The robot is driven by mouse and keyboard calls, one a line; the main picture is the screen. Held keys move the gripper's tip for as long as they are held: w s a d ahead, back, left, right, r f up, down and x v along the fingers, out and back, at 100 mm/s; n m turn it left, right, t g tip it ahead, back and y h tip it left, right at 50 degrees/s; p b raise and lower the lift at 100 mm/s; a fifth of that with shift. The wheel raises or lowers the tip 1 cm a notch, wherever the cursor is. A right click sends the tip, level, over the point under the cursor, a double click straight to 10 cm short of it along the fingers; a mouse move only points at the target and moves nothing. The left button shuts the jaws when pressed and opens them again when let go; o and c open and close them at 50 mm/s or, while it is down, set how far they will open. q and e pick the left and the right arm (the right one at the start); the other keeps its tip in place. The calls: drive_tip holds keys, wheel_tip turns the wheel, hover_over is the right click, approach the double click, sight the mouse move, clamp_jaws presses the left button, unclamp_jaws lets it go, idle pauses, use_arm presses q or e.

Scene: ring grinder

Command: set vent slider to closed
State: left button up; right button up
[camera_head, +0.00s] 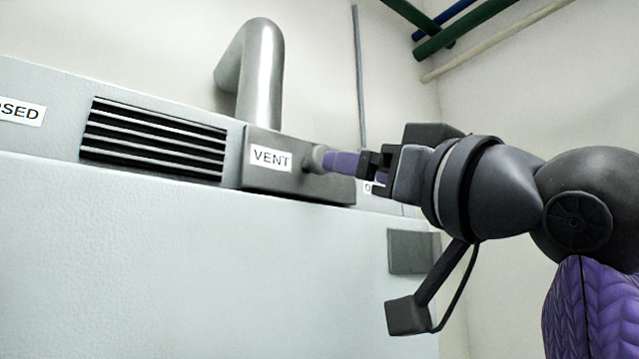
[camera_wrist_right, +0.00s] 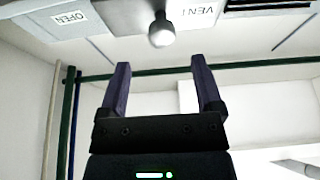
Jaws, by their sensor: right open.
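The vent slider (camera_head: 258,180) is a dark grey block labelled VENT with a round grey knob (camera_head: 314,158). It sits to the right of the slatted vent, towards the OPEN label. A label ending in "SED" (camera_head: 20,111) is cut off at the left edge. My right gripper (camera_head: 335,161) is at the knob in the head view. In the right wrist view its open fingers (camera_wrist_right: 159,66) are apart, with the knob (camera_wrist_right: 161,31) just beyond the tips. My left gripper is not in view.
The slatted vent opening (camera_head: 155,142) lies left of the slider on the machine's upper panel. A bent metal pipe (camera_head: 261,70) rises behind. A dark square plate (camera_head: 409,251) is on the front below. Coloured pipes (camera_head: 465,28) run at the upper right.

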sight(322, 174)
drive_tip(key=w+a+r+p, duration=0.2)
drive_tip(key=p, duration=0.1)
drive_tip(key=shift+r, duration=0.35)
drive_tip(key=w, duration=0.1)
drive_tip(key=w+a+p, duration=0.2)
drive_tip(key=w, duration=0.1)
drive_tip(key=shift+a+r, duration=0.25)
drive_tip(key=shift+r, duration=0.05)
drive_tip(key=shift+s, duration=0.2)
drive_tip(key=shift+w, duration=0.15)
drive_tip(key=c, duration=0.4)
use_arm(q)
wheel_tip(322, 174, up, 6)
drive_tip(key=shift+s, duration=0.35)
use_arm(e)
clamp_jaws()
